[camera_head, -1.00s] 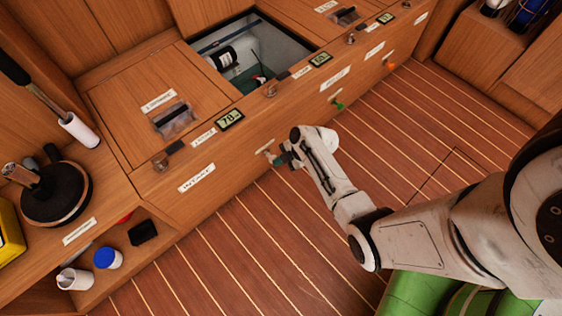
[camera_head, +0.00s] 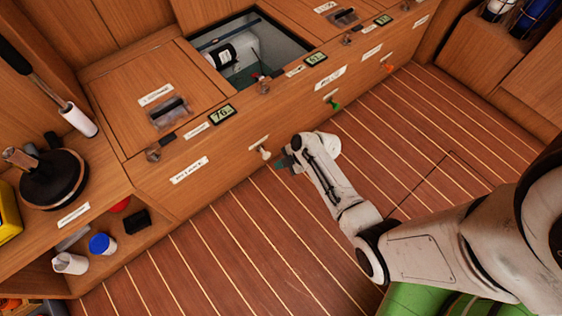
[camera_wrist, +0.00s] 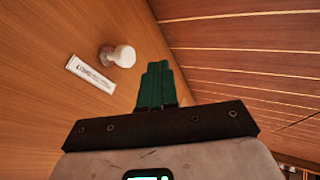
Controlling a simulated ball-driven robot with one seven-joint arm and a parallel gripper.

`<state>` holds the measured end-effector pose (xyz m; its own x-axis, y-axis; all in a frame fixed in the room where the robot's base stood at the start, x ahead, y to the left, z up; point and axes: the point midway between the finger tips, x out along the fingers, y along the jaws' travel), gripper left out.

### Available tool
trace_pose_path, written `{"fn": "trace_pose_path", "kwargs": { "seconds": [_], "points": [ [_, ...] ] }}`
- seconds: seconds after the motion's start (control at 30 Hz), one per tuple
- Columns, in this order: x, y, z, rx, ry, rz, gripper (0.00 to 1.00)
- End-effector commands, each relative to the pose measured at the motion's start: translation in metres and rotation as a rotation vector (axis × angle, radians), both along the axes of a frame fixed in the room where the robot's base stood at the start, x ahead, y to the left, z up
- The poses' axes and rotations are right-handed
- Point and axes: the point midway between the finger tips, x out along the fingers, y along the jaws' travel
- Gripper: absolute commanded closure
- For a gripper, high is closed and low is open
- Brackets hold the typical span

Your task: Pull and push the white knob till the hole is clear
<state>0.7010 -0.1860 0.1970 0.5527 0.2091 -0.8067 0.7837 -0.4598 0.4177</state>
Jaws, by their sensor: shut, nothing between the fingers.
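The white knob (camera_head: 265,153) sticks out from the wooden front panel, below a small label. In the wrist view the white knob (camera_wrist: 122,56) stands out from the panel on a short stem, beside the label (camera_wrist: 90,74). My gripper (camera_head: 282,162) is just right of the knob in the head view, apart from it. In the wrist view its green fingers (camera_wrist: 157,84) are together and empty, with the knob up and left of their tips. The open hatch (camera_head: 250,48) in the bench top shows a white cylinder (camera_head: 228,55) inside.
A green knob (camera_head: 333,104) and an orange knob (camera_head: 387,67) stick out farther right along the panel. A shelf with a blue-lidded jar (camera_head: 102,244) is at lower left. The striped floor (camera_head: 260,240) is clear.

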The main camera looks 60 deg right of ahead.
Motion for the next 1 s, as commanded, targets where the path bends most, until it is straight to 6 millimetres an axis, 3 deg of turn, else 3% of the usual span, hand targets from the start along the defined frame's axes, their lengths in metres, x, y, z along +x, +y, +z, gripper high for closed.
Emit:
{"fn": "trace_pose_path", "kwargs": {
  "seconds": [0.5, 1.0],
  "points": [
    [-0.043, -0.016, 0.062, 0.001, 0.003, -0.002, 1.00],
    [-0.050, -0.014, 0.069, 0.010, 0.017, -0.006, 1.00]
  ]
}}
